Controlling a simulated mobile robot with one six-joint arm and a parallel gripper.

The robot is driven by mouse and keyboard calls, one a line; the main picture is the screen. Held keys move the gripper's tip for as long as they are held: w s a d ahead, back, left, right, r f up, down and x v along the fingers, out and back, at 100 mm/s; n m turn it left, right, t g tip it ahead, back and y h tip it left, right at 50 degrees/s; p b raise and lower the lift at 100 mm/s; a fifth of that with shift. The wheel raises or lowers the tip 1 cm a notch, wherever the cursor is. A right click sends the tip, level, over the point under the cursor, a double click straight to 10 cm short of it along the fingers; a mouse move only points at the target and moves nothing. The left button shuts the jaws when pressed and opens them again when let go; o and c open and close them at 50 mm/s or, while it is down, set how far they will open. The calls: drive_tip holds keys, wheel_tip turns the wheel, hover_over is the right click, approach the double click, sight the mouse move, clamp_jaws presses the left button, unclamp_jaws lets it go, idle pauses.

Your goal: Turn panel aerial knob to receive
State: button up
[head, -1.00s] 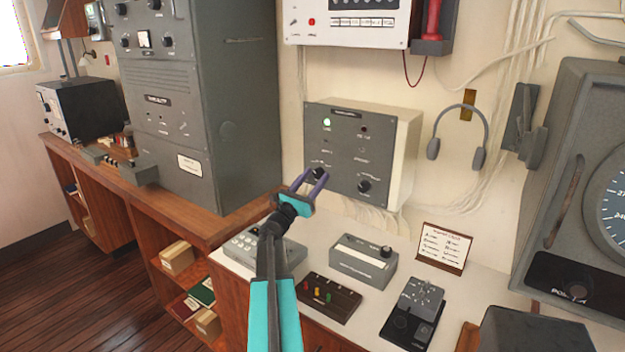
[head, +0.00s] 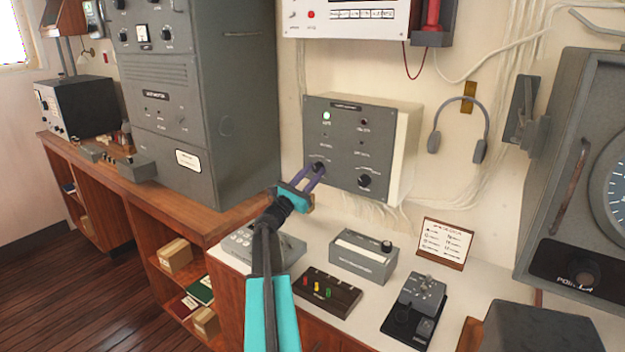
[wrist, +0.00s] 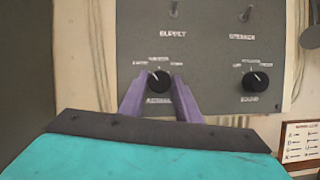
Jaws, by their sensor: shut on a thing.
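The grey wall panel (head: 345,146) has a lit lamp at upper left and two black knobs low on its face. The aerial knob (wrist: 158,82) is the left one, with position marks above it and a label below. My gripper (wrist: 160,90) has its two purple fingers on either side of this knob, shut on it. In the head view my gripper (head: 312,176) reaches the panel's lower left, and its fingers partly cover the knob. The knob's pointer seems to point up, but the small marks are hard to read.
The sound knob (wrist: 256,82) is to the right on the same panel, with toggle switches above. Below, the desk holds a grey box (head: 363,258), a board with coloured levers (head: 327,291) and a card stand (head: 444,243). A headset (head: 460,130) hangs to the right.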

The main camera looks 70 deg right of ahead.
drive_tip(key=m+b, duration=0.2)
drive_tip(key=m+g+y+b, duration=0.1)
drive_tip(key=m+b, duration=0.1)
drive_tip(key=m+g+b, duration=0.1)
drive_tip(key=shift+w+d+m+b, duration=0.2)
drive_tip(key=shift+w+m+b, duration=0.05)
drive_tip(key=shift+m+b, duration=0.15)
drive_tip(key=shift+r+m+g+y+b, duration=0.15)
drive_tip(key=shift+m+g+y+b, duration=0.3)
drive_tip(key=shift+m+b, duration=0.5)
drive_tip(key=shift+r+m+g+y+b, duration=0.1)
drive_tip(key=shift+m+g+y+b, duration=0.4)
drive_tip(key=shift+m, duration=0.65)
drive_tip(key=o, duration=1.1)
drive_tip(key=shift+c, duration=0.2)
drive_tip(key=shift+f, duration=0.2)
drive_tip(key=shift+a, duration=0.15)
